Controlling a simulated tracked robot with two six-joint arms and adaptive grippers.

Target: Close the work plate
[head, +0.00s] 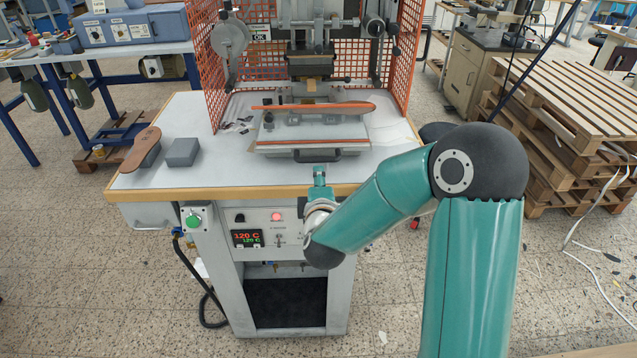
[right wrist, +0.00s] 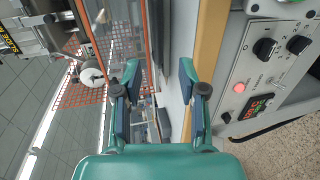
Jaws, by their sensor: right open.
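The work plate (head: 345,131) is a light grey slab on the press table, in front of the press head. A dark handle (head: 317,155) runs along its front edge. My left gripper does not show.
An orange mesh guard (head: 406,50) encloses the press (head: 312,60) at the sides and back. A grey block (head: 183,152) and a brown sole on a stand (head: 142,150) are on the left of the white table. Wooden pallets (head: 560,110) stand at right.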

